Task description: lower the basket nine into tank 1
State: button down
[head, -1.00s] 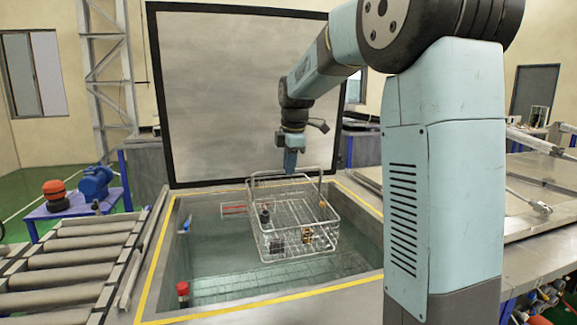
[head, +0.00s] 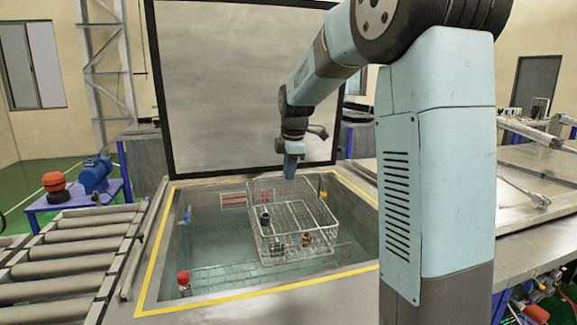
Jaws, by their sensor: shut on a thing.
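The wire basket (head: 256,232), holding a few small dark and brass-coloured parts, hangs level inside the open tank (head: 205,250). I take this yellow-edged tank for tank 1; no number is legible. The basket's lower part is below the tank rim and its upper rim is near the rim's height. I cannot tell whether it touches the tank floor grid. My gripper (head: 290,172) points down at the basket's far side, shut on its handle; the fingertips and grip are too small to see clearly. No number shows on the basket.
The tank's large lid (head: 240,90) stands upright behind the opening. A roller conveyor (head: 65,265) is at left, and a closed lid (head: 535,195) with a strut lies at right. A red-capped fitting (head: 184,282) stands at the tank's near left corner.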

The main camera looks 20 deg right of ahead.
jog(key=shift+s+f+x, duration=0.2)
jog(key=shift+s+x, duration=0.55)
jog(key=shift+x, duration=2.35)
jog(key=shift+s+f+x, duration=0.2)
jog(key=shift+s+x, duration=0.55)
jog(key=shift+x, duration=2.4)
jog(key=shift+s+f+x, duration=0.15)
jog(key=shift+s+x, duration=0.6)
jog(key=shift+x, duration=2.35)
jog(key=shift+d+f, duration=0.1)
jog(key=shift+d, duration=0.05)
jog(key=c, duration=1.1)
grip_release()
jog(key=v, duration=1.4)
jog(key=w+r+v, duration=0.1)
jog(key=w+v, duration=0.2)
jog(key=v, duration=0.8)
send_over(289, 228)
jog(key=s, duration=0.6)
jog(key=shift+w+a, duration=0.15)
jog(key=shift+a, duration=0.1)
